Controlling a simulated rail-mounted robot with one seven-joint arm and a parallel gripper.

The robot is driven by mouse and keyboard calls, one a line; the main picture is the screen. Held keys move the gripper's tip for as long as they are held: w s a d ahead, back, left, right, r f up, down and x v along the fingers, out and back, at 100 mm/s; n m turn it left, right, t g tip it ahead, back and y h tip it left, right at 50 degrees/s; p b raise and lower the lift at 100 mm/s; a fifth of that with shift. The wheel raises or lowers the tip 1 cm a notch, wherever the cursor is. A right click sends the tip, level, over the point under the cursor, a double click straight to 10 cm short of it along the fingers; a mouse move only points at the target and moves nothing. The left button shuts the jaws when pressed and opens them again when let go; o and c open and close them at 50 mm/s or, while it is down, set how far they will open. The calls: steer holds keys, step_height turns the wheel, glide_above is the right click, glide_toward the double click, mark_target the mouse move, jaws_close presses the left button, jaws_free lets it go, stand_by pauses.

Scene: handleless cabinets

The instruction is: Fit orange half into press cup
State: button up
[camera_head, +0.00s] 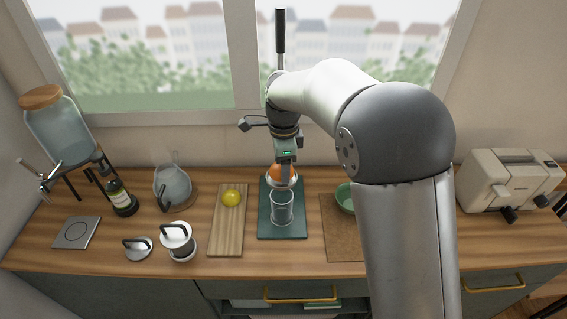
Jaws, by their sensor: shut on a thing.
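The orange half (279,172) is at the press cup (283,184), with only a small part of it showing. My gripper (285,163) points down from above and is shut on the orange half. The fingertips are small in the picture and partly merge with the fruit. The pale cup shows just below the orange half; I cannot tell whether the fruit is seated in it or just above. The press has a dark green base (293,232) and a raised black lever handle (280,32). My wrist and arm hide most of the press column.
A clear glass (282,209) stands on the press base under the cup. A wooden board (226,232) with a yellow lemon (231,198) is to the left. A cork mat (343,243) and a green bowl (345,197) are to the right, partly hidden by my arm. A toaster (510,178) stands far right.

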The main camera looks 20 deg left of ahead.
steer(key=shift+f+b, duration=0.4)
steer(key=shift+f, duration=0.35)
steer(key=shift+r, duration=0.2)
steer(key=shift+r+p, duration=0.3)
steer(key=shift+p, duration=0.1)
steer(key=shift+f, duration=0.55)
stand_by(1.5)
steer(key=shift+r, duration=0.15)
steer(key=shift+r+p, duration=0.3)
steer(key=shift+r, duration=0.1)
steer(key=shift+d, duration=0.1)
stand_by(0.5)
steer(key=shift+f, duration=0.55)
stand_by(1.1)
